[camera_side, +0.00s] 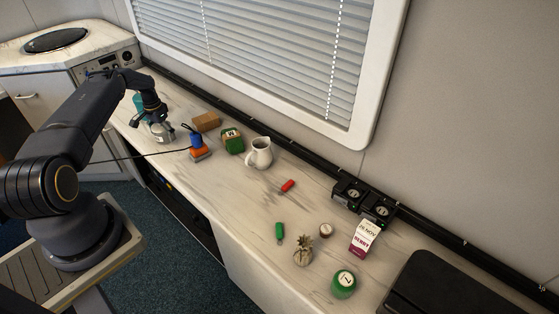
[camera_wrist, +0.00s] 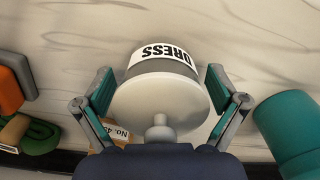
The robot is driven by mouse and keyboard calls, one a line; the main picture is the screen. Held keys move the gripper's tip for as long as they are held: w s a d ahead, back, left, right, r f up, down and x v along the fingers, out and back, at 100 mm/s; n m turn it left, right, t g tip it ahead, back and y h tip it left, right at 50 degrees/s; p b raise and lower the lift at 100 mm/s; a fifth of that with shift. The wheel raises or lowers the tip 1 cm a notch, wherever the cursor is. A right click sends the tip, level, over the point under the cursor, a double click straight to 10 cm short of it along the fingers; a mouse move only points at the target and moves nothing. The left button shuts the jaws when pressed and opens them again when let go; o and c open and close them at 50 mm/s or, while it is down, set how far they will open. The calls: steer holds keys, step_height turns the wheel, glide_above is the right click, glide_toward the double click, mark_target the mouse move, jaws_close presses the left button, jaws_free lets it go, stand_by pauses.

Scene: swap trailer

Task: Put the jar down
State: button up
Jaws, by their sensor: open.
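The jar (camera_wrist: 160,95) has a pale round lid with a knob and a white band with the black letters "DRESS". In the wrist view it sits between the two fingers of my gripper (camera_wrist: 160,80), with small gaps showing at both sides. My gripper is open. In the side view the jar (camera_side: 162,133) is at the far left part of the counter, right under my gripper (camera_side: 158,117). It looks upright and on the counter top, though its base is partly hidden.
A teal cylinder (camera_wrist: 288,125) stands close by, also seen in the side view (camera_side: 138,104). The counter's front edge is close.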

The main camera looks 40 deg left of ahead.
steer(key=shift+r, duration=0.1)
step_height(320, 180, up, 13)
steer(key=shift+w+d+f, duration=0.15)
steer(key=shift+f, duration=0.05)
steer(key=w+d+r+m+t+y, duration=0.1)
steer(key=w+d+r, duration=0.2)
steer(key=d+r, duration=0.7)
steer(key=w+d+r+t, duration=0.1)
steer(key=w+d+r, duration=0.2)
steer(key=d+r, duration=0.6)
steer(key=s+d+r+t, duration=0.1)
steer(key=s+d+r, duration=0.2)
steer(key=d+r, duration=0.35)
steer(key=s+d+r, duration=0.3)
steer(key=d+r, duration=0.2)
steer(key=d, duration=0.2)
steer(key=s+d+f+m+t+h, duration=0.1)
steer(key=s+d+t, duration=0.1)
steer(key=s+d, duration=1.1)
steer(key=s, duration=0.3)
steer(key=shift+d+f+m+t, duration=0.25)
steer(key=shift+d+m+t, duration=0.05)
steer(key=shift+d, duration=0.05)
